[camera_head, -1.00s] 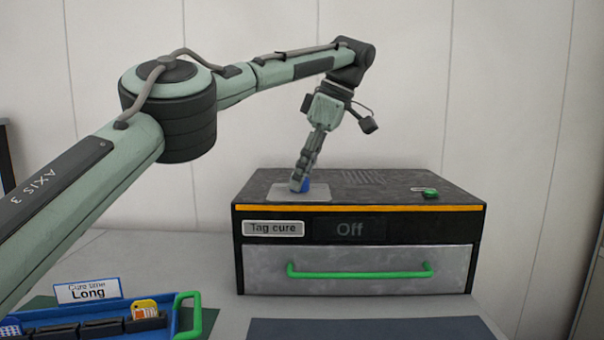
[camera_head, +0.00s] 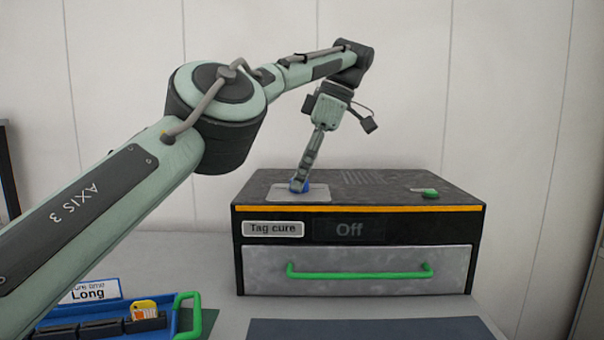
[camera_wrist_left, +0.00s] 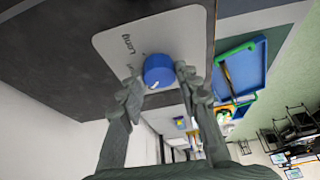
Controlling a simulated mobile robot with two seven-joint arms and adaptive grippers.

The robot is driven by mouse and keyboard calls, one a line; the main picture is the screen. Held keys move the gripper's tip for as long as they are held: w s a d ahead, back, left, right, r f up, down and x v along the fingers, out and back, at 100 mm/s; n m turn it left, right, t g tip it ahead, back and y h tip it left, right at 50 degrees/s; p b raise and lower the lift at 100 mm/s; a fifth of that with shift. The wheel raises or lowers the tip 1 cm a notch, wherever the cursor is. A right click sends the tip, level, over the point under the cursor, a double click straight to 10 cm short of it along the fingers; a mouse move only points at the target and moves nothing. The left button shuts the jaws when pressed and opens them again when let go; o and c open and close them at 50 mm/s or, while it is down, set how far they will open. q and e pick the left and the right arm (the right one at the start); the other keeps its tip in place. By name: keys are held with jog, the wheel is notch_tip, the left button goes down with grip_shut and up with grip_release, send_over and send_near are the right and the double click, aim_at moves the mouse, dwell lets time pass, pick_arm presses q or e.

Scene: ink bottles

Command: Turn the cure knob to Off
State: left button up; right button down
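The blue cure knob (camera_head: 299,186) sits on a light plate (camera_head: 318,195) on top of the dark tag cure unit (camera_head: 400,260). Its display (camera_head: 349,230) reads "Off". In the left wrist view the knob (camera_wrist_left: 158,72) has a white mark on its lower edge, and the plate bears "Long" and other lettering partly hidden by a finger. My left gripper (camera_head: 300,180) comes down tilted from above, with one finger on each side of the knob, closed against it. It also shows in the left wrist view (camera_wrist_left: 159,78). My right gripper is out of view.
A green item (camera_head: 430,194) lies on the unit's top at right. The unit's drawer has a green handle (camera_head: 360,274). A blue tray (camera_head: 182,334) with dark blocks and a "Long" cure time sign (camera_head: 92,291) stand at the lower left. A dark mat (camera_head: 370,329) lies in front.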

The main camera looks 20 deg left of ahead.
pick_arm(q)
jog(key=o, duration=0.4)
jog(key=shift+c, duration=0.2)
